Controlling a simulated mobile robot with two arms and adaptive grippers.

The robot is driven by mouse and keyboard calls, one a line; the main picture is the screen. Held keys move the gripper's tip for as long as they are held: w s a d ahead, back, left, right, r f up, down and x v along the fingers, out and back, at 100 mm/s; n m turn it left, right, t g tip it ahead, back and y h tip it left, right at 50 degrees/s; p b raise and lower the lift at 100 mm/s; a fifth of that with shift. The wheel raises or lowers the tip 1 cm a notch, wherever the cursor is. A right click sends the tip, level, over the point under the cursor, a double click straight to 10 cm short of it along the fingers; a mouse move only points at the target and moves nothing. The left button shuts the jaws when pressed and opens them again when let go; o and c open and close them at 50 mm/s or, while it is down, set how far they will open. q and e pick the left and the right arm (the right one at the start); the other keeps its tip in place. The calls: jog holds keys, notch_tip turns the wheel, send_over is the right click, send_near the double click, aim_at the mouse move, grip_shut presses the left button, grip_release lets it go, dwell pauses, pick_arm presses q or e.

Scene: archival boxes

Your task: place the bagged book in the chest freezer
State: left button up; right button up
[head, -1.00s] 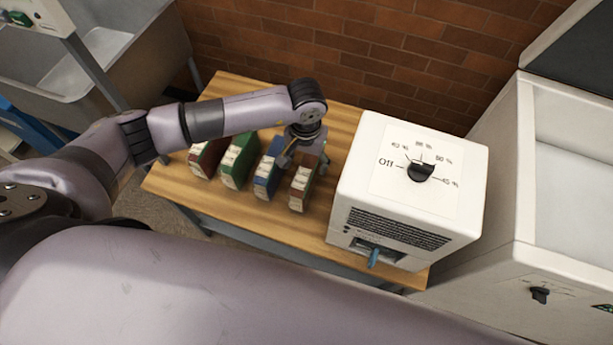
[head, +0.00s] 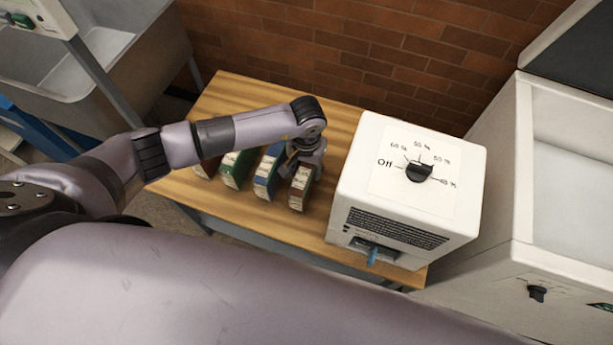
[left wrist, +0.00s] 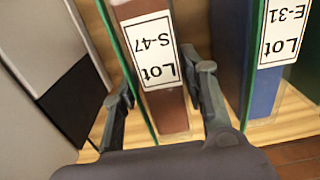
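A brown book labelled Lot S-47 (head: 300,188) stands upright on the wooden table, rightmost in a row of books. In the left wrist view the brown book (left wrist: 170,110) has a clear, green-edged cover that looks like a bag. My left gripper (head: 304,160) is above it, pointing down. In the left wrist view my left gripper (left wrist: 166,82) is open, one finger on each side of the book, with gaps showing. The white chest freezer (head: 470,271) stands at the right, its top open and pale inside. My right gripper is out of view.
A blue book labelled Lot E-31 (head: 266,178), a green book (head: 236,170) and a partly hidden brown-red book (head: 207,168) stand to the left. A white dial box (head: 375,200) stands close on the right, between books and freezer. A brick wall (head: 400,50) is behind.

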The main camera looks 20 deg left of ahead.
pick_arm(q)
grip_shut()
jog(key=shift+r, duration=0.1)
dwell(0.7)
